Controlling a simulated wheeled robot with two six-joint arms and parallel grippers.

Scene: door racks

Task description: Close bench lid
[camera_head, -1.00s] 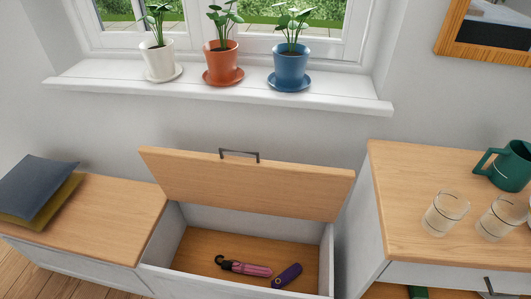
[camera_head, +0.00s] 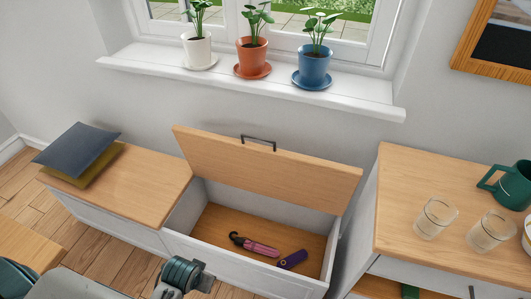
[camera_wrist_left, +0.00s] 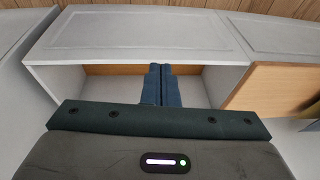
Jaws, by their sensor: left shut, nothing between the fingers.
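The bench lid (camera_head: 265,172) is a light wooden board with a dark handle (camera_head: 258,143) on its upper edge. It stands raised and tilted back over the right bench compartment (camera_head: 212,222). A pink umbrella (camera_head: 258,247) and a purple case-like object (camera_head: 293,259) lie inside. My left arm shows at the bottom left of the head view, in front of the bench. In the left wrist view my left gripper (camera_wrist_left: 161,84) is shut and empty, with its fingers in front of the compartment opening. My right gripper is not in view.
The left bench section (camera_head: 135,185) is closed and carries two cushions (camera_head: 78,152). Several potted plants stand on the window sill (camera_head: 250,80) above. A cabinet (camera_head: 400,200) with a green jug (camera_head: 515,185) and glasses stands close at the right. A wooden surface (camera_head: 25,248) is at lower left.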

